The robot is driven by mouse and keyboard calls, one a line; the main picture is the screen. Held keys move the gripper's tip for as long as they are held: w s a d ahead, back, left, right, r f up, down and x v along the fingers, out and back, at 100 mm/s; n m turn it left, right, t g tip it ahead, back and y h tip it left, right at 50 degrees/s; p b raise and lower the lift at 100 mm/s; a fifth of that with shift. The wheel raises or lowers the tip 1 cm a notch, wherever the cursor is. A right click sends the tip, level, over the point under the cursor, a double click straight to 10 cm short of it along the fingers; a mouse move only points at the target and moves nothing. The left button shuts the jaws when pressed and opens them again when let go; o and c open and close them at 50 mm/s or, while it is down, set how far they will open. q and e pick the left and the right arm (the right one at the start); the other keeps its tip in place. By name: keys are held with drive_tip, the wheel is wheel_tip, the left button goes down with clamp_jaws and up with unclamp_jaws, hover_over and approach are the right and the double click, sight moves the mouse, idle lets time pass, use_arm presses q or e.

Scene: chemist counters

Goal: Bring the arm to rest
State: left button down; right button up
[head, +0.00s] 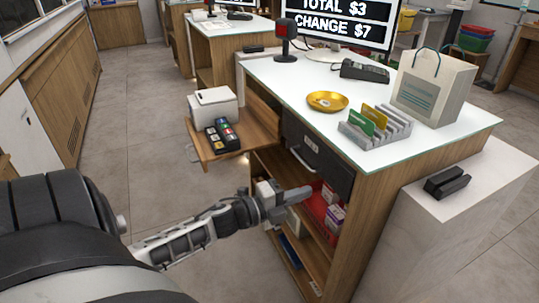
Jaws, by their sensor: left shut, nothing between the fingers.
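My left arm comes in from the left and reaches out over the floor to the front of the counter. My left gripper (298,193) is shut and empty. It is in front of the counter's open lower shelves, below the dark drawer (316,155), and hides part of a shelf. I cannot tell whether it touches anything. My right gripper is not in the head view.
The white-topped counter (290,90) holds a yellow dish (327,101), a card rack (375,130), a paper bag (432,87) and a monitor (340,22). A wooden side shelf (205,151) with a printer (213,105) juts out left. Floor (140,130) left is clear.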

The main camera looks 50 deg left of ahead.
use_arm(q)
drive_tip(key=v, duration=0.6)
drive_tip(key=shift+w, duration=0.1)
drive_tip(key=s+d+f+n+g+y, duration=0.1)
drive_tip(key=s+d+f+n+g, duration=0.2)
drive_tip(key=d+n, duration=0.6)
drive_tip(key=s+d+f+n+g+y, duration=0.1)
drive_tip(key=s+d+f+n+g, duration=0.2)
drive_tip(key=s+d+f+n, duration=0.4)
drive_tip(key=d+f+n, duration=0.1)
drive_tip(key=d+n, duration=0.2)
drive_tip(key=d, duration=0.1)
drive_tip(key=shift+d+y, duration=0.3)
